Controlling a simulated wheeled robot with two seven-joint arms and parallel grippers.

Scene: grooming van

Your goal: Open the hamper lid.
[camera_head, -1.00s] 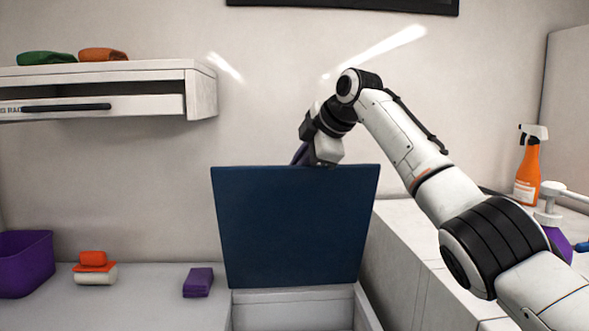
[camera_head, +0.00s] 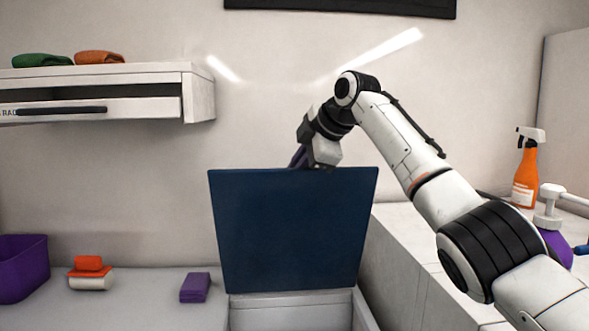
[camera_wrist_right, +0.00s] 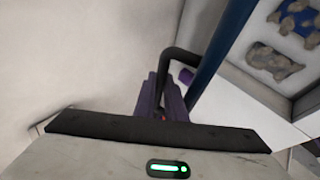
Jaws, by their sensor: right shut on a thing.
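The hamper lid (camera_head: 292,230) is a dark blue panel standing raised, close to upright, above the white hamper (camera_head: 291,313). My right gripper (camera_head: 299,160) is at the lid's top edge, its fingertips partly hidden behind it. In the right wrist view, my right gripper (camera_wrist_right: 163,100) is shut on a dark bar handle (camera_wrist_right: 184,58) beside the blue lid edge (camera_wrist_right: 222,50). The open hamper interior (camera_wrist_right: 247,52) shows there, with patterned blue and grey-brown cloth-like items (camera_wrist_right: 290,30) inside. My left gripper is not in view.
A purple block (camera_head: 195,288), orange and white stacked items (camera_head: 90,272) and a purple bin (camera_head: 22,268) sit on the left counter. A shelf with a drawer (camera_head: 110,92) is above. An orange spray bottle (camera_head: 526,172) and purple pump bottle (camera_head: 556,245) stand right.

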